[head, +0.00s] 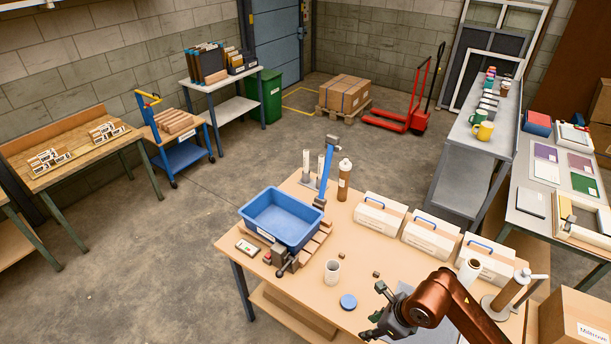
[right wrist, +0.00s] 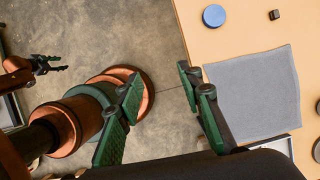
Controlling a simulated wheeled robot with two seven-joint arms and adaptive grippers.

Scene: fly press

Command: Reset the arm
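My right gripper (head: 374,313) reaches in over the front edge of the workbench (head: 300,320) in the head view. In the right wrist view its two green-padded fingers (right wrist: 160,105) stand wide apart with nothing between them. The floor shows below that gap, with the bench edge just to the right. My left gripper (right wrist: 50,64) shows small at the left of the right wrist view. Its dark fingers look apart and empty. It is outside the head view. A blue upright arm with a grey top (head: 326,170) stands behind a blue bin (head: 282,218) on the bench.
The bench also holds a white cup (head: 332,271), a blue disc (head: 348,302), small brown blocks, a grey mat (right wrist: 255,92) and white cases (head: 431,236) with blue handles. A brown bottle (head: 344,180) stands by the blue upright. A cardboard box (head: 575,320) is at the right.

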